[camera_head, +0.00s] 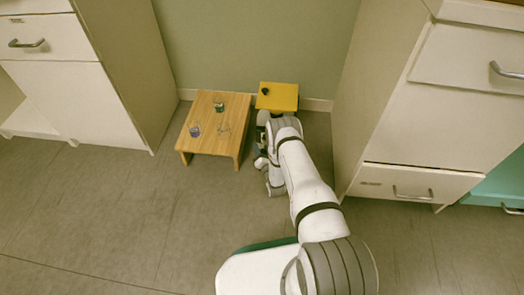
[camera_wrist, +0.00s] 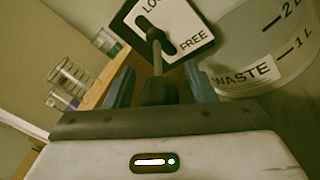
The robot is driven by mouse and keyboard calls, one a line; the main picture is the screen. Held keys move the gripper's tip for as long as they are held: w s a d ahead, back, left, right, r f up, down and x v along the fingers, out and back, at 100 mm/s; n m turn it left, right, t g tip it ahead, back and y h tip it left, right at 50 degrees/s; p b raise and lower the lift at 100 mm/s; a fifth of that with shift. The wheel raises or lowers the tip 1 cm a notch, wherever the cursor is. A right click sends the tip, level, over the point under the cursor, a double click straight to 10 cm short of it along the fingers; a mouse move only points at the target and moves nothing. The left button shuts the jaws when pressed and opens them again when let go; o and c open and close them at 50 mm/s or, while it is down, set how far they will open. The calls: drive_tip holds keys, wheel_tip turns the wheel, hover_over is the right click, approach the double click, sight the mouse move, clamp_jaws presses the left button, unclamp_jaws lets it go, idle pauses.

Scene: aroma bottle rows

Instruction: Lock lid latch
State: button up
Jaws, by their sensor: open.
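In the wrist view a white latch plate (camera_wrist: 187,22) with a black border carries the words "LO…", cut off at the top edge, and "FREE". A dark lever (camera_wrist: 157,62) rises from its slot toward me and ends in a black knob (camera_wrist: 158,92). My gripper (camera_wrist: 160,86) is open, with one blue-grey finger on each side of the knob; I cannot tell whether they touch it. The lever's exact place in the slot is unclear. In the head view my gripper is largely hidden by my arm, near a yellow-topped box (camera_head: 283,97) with a small black part on top.
A wooden table (camera_head: 222,104) left of my arm holds a purple-labelled vessel (camera_head: 195,130), a dark green one (camera_head: 219,106) and clear glass. A clear "WASTE" container (camera_wrist: 245,70) stands close right in the wrist view. Cabinets (camera_head: 405,110) flank the floor.

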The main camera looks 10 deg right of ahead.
drive_tip(key=shift+w, duration=0.1)
clamp_jaws()
idle(0.5)
